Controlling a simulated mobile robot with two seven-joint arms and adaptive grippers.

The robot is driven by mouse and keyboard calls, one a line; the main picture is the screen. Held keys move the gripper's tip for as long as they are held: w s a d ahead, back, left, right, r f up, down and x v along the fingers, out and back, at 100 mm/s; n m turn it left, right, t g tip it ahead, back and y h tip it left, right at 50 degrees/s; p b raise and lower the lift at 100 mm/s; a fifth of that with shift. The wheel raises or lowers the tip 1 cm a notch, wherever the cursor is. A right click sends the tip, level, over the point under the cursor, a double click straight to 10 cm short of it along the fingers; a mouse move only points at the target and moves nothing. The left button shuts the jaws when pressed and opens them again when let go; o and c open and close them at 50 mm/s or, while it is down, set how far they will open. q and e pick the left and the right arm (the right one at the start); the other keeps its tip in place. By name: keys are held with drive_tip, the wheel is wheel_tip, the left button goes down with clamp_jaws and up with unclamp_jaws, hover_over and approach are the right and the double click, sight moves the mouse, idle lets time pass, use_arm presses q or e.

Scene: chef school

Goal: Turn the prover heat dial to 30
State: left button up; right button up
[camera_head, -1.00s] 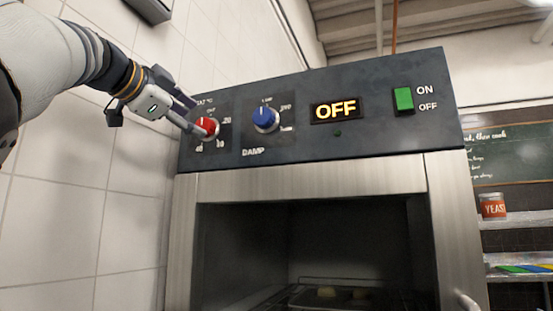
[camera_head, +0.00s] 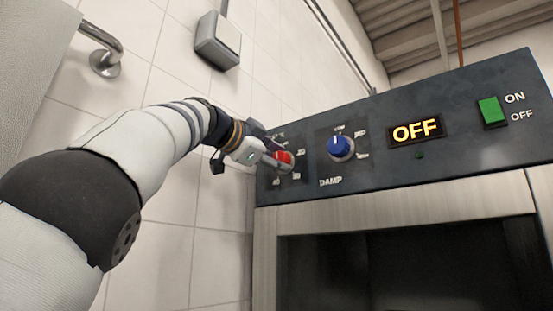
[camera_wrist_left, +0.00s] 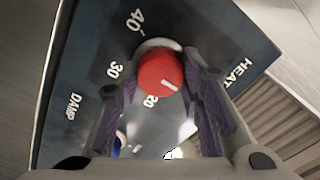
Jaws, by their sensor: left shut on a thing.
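The red heat dial (camera_head: 284,157) sits at the left end of the prover's dark control panel (camera_head: 460,148). My left gripper (camera_head: 276,160) is at the dial with its fingers closed on it. In the left wrist view the fingers stand on both sides of the red dial (camera_wrist_left: 158,72). Its white pointer line lies toward the lower right, away from the 30, which is left of the dial. The 20 is just below the dial and the 40 above left. My right gripper is out of view.
A blue damp dial (camera_head: 341,147) sits right of the red one. Further right are a display (camera_head: 416,130) reading OFF and a green switch (camera_head: 491,111). A tiled wall (camera_head: 220,215) runs along the left, with a grey box (camera_head: 218,40) on it.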

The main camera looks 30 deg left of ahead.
use_arm(q)
drive_tip(key=m, duration=0.3)
drive_tip(key=shift+m, duration=0.4)
drive_tip(key=m, duration=0.3)
drive_tip(key=shift+m, duration=0.4)
drive_tip(key=m, duration=0.3)
drive_tip(key=shift+m, duration=0.3)
drive_tip(key=m, duration=0.4)
drive_tip(key=shift+m, duration=0.3)
drive_tip(key=m, duration=1.1)
drive_tip(key=shift+s+m, duration=0.1)
drive_tip(key=shift+m, duration=0.3)
